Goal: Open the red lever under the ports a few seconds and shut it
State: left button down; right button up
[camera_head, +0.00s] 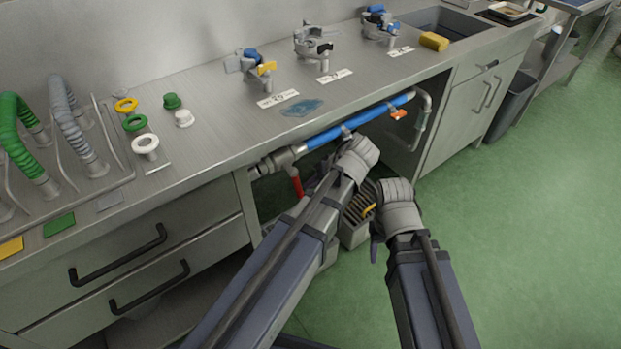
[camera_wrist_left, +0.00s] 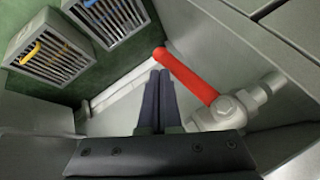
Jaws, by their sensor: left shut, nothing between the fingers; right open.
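The red lever (camera_head: 296,183) hangs down from a grey valve (camera_head: 278,161) under the counter's front edge, crosswise to the blue pipe (camera_head: 330,135). In the left wrist view the red lever (camera_wrist_left: 187,76) runs slantwise from its pivot nut, with its free end by my fingertips. My left gripper (camera_wrist_left: 160,72) is shut and empty, to the left of the lever; I cannot tell whether they touch. In the head view my left wrist hides its fingers. My right gripper (camera_head: 376,240) is open and empty, low in front of the cabinet, its fingers partly hidden.
Ports with clamps (camera_head: 313,45) and white labels stand on the counter (camera_head: 220,125). A small orange handle (camera_head: 398,114) sits at the pipe's right end. Slotted crates (camera_wrist_left: 50,55) stand below in the open bay. Drawers (camera_head: 130,265) flank it left; green floor is free at right.

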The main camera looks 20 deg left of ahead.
pick_arm(q)
jog(key=shift+s+a, duration=0.1)
dwell(0.3)
jog(key=shift+s+a+f+b, duration=0.45)
jog(key=shift+s, duration=0.1)
jog(key=shift+w+r, duration=0.1)
jog(key=shift+w+d, duration=0.1)
jog(key=shift+d, duration=0.05)
